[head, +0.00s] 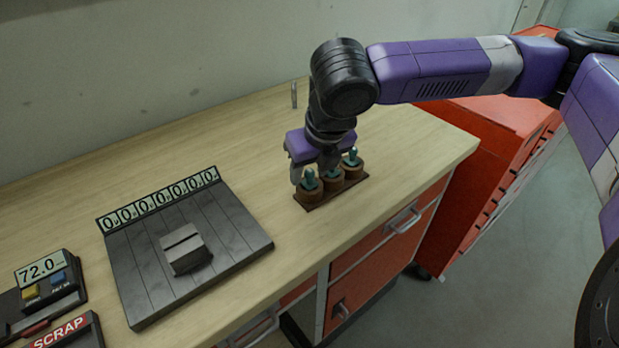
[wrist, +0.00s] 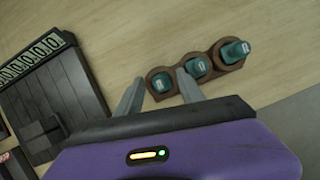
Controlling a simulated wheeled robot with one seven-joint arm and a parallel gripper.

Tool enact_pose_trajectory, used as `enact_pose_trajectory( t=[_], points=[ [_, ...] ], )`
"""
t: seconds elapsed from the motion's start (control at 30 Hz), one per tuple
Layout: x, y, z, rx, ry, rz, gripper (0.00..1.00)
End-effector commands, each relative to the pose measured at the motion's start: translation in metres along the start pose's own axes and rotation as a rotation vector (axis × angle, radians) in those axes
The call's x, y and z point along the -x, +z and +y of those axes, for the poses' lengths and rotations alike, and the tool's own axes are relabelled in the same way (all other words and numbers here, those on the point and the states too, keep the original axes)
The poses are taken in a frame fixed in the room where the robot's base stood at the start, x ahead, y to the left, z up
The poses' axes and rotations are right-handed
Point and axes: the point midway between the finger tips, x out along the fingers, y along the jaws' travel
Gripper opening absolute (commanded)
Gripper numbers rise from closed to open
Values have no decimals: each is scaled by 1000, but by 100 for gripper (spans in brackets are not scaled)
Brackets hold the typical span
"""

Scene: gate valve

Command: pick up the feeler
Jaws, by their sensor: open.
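No label marks the feeler; the likely candidates are three teal pieces standing in round brown cups on a dark rack (head: 314,205). The left teal piece (head: 309,180) also shows in the wrist view (wrist: 160,83). The middle one (head: 333,166) and the right one (head: 352,157) stand in a row beside it. My gripper (head: 312,171) is open over the left end of the rack. In the wrist view its fingertips (wrist: 158,80) appear on either side of the left teal piece. Whether they touch it I cannot tell.
A dark slatted board (head: 235,233) with a row of zero displays and a grey block (head: 185,248) lies left of the rack. A 72.0 display box (head: 40,270) and a SCRAP box (head: 62,332) are at far left. A thin grey rod (head: 294,95) stands behind.

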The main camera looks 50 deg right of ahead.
Motion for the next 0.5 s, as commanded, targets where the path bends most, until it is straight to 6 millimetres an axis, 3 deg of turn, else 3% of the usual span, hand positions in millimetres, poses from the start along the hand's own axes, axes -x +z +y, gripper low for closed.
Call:
enact_pose_trajectory(
  t=[0.27, 0.5],
  points=[
    [-5, 0, 0, 0, 0, -2, 45],
    [-4, 0, 0, 0, 0, -1, 2]
  ],
)
